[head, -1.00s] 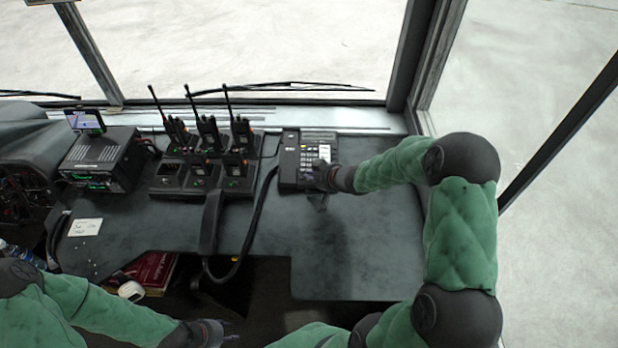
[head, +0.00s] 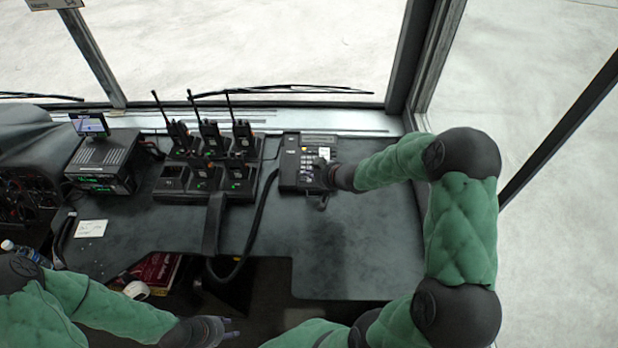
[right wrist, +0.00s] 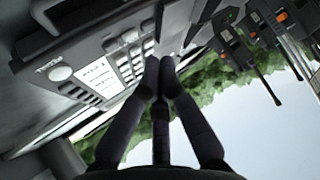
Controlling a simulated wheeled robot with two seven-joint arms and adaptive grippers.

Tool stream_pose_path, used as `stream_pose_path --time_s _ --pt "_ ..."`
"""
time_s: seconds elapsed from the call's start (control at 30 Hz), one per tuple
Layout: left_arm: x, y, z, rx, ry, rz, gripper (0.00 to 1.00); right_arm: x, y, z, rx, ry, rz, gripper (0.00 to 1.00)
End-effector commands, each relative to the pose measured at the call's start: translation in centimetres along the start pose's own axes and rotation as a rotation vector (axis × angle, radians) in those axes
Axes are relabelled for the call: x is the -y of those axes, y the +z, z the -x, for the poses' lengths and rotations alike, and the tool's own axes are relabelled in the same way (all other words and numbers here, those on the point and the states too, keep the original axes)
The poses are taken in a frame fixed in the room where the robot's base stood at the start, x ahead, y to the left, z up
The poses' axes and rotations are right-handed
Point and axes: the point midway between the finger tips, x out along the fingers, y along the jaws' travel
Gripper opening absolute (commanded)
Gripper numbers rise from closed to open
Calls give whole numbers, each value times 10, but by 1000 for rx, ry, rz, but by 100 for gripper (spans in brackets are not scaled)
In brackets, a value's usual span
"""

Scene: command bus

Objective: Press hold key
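A dark desk phone (head: 290,170) with rows of light keys lies on the black dashboard top, right of the radios. The hold key cannot be told apart by its label. My right gripper (head: 322,172) is over the right side of the phone and covers part of it. In the right wrist view its fingers (right wrist: 160,66) are together with nothing between them. Their tips are close to the phone's key rows (right wrist: 126,62); whether they touch is unclear. My left gripper (head: 232,328) is low at the front, away from the phone, its fingers apart and empty.
Several handheld radios (head: 210,138) stand in a charger (head: 205,187) left of the phone. A black handset (head: 213,225) with a cord lies in front of them. A radio box with a small screen (head: 100,162) is further left.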

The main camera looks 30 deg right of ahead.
Motion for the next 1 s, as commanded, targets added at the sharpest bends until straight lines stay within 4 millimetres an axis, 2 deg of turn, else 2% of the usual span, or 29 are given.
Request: stream_pose_path --time_s 0.03,0.37,1.0 --pt "-3 0 8 0 0 0 40 2 -6 6 0 0 0 0" --pt "-12 1 32 0 0 0 40 10 -23 24 1 0 1 0" --pt "-11 1 32 0 0 0 40 10 -23 24 0 0 1 0"
